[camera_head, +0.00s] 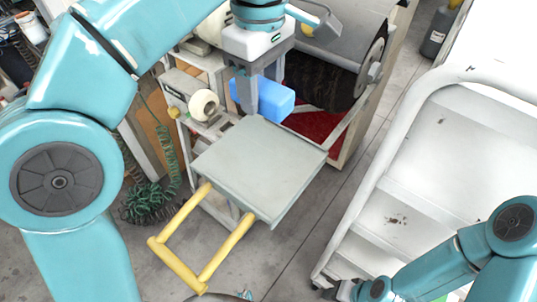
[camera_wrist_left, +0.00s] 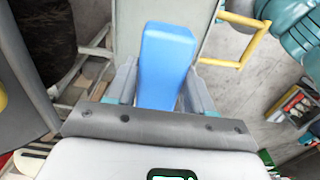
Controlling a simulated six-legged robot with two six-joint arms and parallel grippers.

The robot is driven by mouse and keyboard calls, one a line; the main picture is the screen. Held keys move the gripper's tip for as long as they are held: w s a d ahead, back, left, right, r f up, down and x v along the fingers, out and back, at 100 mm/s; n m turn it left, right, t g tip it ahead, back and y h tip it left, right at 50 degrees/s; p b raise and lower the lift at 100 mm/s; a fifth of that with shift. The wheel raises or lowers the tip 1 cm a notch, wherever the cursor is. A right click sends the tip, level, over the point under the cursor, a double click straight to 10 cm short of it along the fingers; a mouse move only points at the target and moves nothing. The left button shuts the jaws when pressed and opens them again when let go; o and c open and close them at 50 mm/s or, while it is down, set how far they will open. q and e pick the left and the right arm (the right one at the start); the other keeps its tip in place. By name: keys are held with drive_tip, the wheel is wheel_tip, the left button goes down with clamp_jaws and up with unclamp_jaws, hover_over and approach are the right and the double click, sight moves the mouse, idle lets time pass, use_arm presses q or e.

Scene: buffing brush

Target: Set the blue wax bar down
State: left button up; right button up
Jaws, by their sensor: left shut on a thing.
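The blue wax bar (camera_head: 276,101) is a bright blue block between the fingers of my left gripper (camera_head: 252,105). In the head view it is over the far edge of a grey-green tray table (camera_head: 262,165). I cannot tell whether it touches the table top. In the left wrist view the blue wax bar (camera_wrist_left: 165,62) stands out between the two fingers of my left gripper (camera_wrist_left: 158,95), which is shut on it. The buffing brush (camera_head: 318,82) is a dark cylinder behind the bar, inside a machine. My right arm shows at the lower right, but its fingertips are not clearly visible.
The tray table's top is otherwise bare, and a yellow handle (camera_head: 205,240) juts from its near side. White steps with a rail (camera_head: 395,130) stand at the right. A coiled green hose (camera_head: 148,200) lies on the floor at left. A white roll (camera_head: 204,104) sits left of the bar.

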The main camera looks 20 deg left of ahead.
sight(262, 160)
use_arm(q)
wheel_tip(262, 160, down, 14)
drive_tip(key=b, duration=0.3)
drive_tip(key=shift+s+f, duration=0.1)
drive_tip(key=shift+a, duration=0.2)
drive_tip(key=shift+d+f, duration=0.1)
drive_tip(key=shift+f, duration=0.15)
drive_tip(key=o, duration=1.1)
drive_tip(key=shift+o, duration=0.2)
